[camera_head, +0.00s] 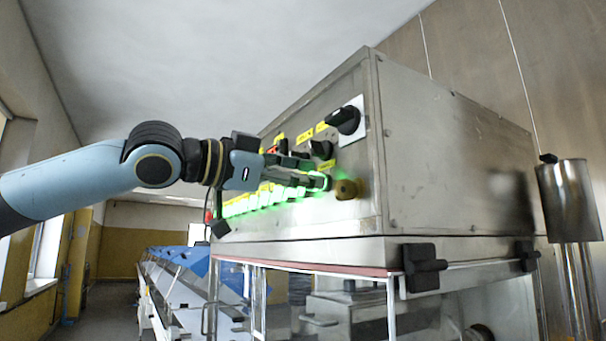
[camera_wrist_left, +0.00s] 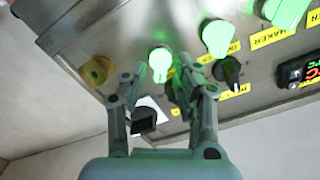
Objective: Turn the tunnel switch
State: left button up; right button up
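The control panel (camera_head: 300,205) on the steel cabinet's side carries black rotary switches, lit green buttons and yellow labels. Most label text is unreadable, so I cannot tell which switch is the tunnel one. A black switch on a white plate (camera_head: 345,120) sits high near the panel's right edge; it shows between the finger bases in the left wrist view (camera_wrist_left: 144,121). Another black switch (camera_head: 320,150) is lower left of it, beside the right finger in the wrist view (camera_wrist_left: 229,71). My left gripper (camera_head: 317,172) is open and empty at the panel (camera_wrist_left: 155,78); contact is unclear.
A brass-coloured round knob (camera_head: 346,189) sits close to the fingertips. A row of green buttons (camera_head: 250,202) runs left along the panel. A red-lit display (camera_wrist_left: 300,70) shows in the wrist view. A long conveyor (camera_head: 175,290) stretches away below left. A metal cylinder (camera_head: 568,200) stands right.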

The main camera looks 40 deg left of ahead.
pick_arm(q)
grip_shut()
jog(key=shift+w+a+n+b, duration=0.15)
jog(key=shift+n+b, duration=0.7)
jog(key=shift+n, duration=2.05)
jog(key=shift+s+a+n+b, duration=0.15)
jog(key=shift+n+b, duration=0.7)
jog(key=shift+n, duration=2.05)
jog(key=shift+w+r, duration=0.1)
jog(key=shift+n, duration=0.3)
jog(key=shift+o, duration=1.1)
grip_release()
